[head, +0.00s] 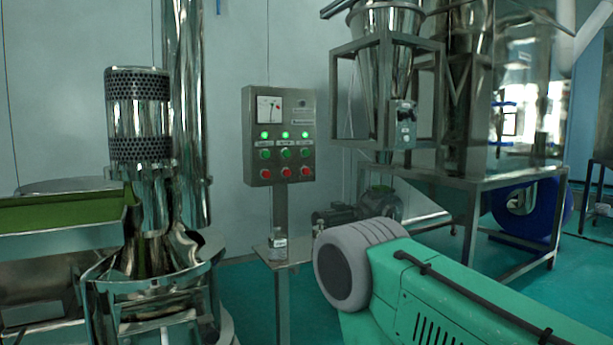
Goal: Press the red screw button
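A grey control box (251,120) stands on a post left of the middle in the head view. Its bottom row holds three red buttons: left (265,174), middle (286,172) and right (305,171). The small labels are too blurred to tell which one is the screw button. Above each red button is a green button, and above that a lit green lamp. A dial gauge (269,109) sits at the top left of the box. Neither of my grippers shows, and nothing covers the red buttons.
A small bottle (278,244) stands on a shelf (299,250) below the box. A green vented housing (440,290) with a grey rounded end fills the lower right. A steel sieve machine (140,110) stands left and a framed hopper (375,75) right.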

